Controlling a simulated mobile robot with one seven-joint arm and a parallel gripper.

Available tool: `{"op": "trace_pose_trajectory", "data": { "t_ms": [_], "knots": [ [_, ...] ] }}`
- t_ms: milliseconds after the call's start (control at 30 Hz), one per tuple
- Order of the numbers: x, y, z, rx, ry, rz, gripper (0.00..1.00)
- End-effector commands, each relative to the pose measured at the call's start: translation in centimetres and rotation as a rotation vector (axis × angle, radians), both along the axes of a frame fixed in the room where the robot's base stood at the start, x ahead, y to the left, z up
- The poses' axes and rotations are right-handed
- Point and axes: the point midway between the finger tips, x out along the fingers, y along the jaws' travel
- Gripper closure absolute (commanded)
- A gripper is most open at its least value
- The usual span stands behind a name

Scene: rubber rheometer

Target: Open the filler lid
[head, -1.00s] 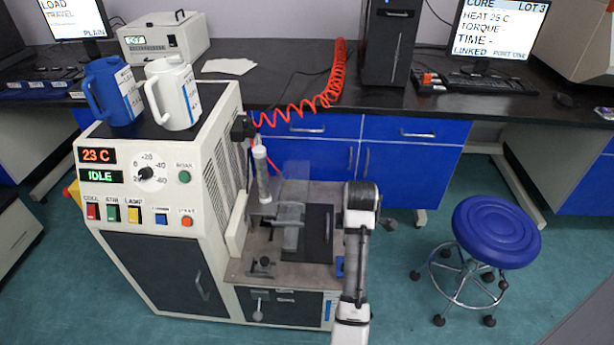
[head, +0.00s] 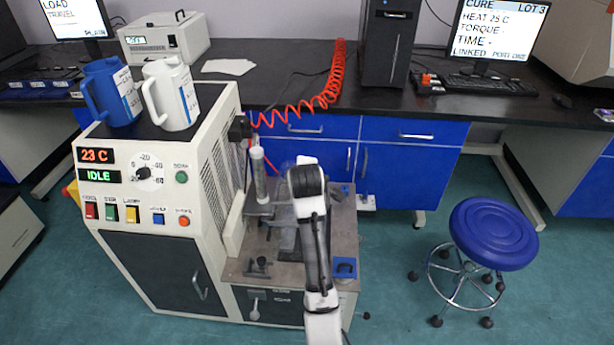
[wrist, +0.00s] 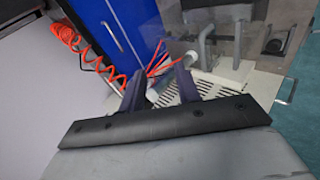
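The rheometer (head: 150,265) is a cream cabinet with a low metal deck (head: 240,270) on its right. A pale upright tube (head: 259,175) stands at the deck's back left; I cannot tell for sure whether its top is the filler lid. In the wrist view my gripper (wrist: 159,72) has its two dark fingers apart. A small pale cylindrical end (wrist: 152,95) shows between them, and I cannot tell whether they touch it. In the head view my arm covers the gripper's fingers and the middle of the deck.
A blue jug (head: 110,92) and a white jug (head: 172,92) stand on the cabinet top. A coiled red hose (head: 325,98) runs from the bench to the machine. A blue stool (head: 493,232) stands at the right. The floor between stool and machine is clear.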

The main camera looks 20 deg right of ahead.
Motion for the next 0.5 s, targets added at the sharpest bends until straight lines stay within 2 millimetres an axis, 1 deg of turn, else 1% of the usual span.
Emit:
{"op": "trace_pose_trajectory", "data": {
  "t_ms": [33, 200, 500],
  "knots": [
    [0.31, 0.61, 0.37, 0.001, -0.014, 0.007, 0.67],
    [0.8, 1.4, 0.96, 0.005, -0.041, 0.012, 0.67],
    [0.85, 1.46, 1.01, 0.004, -0.043, 0.012, 0.67]
  ]
}}
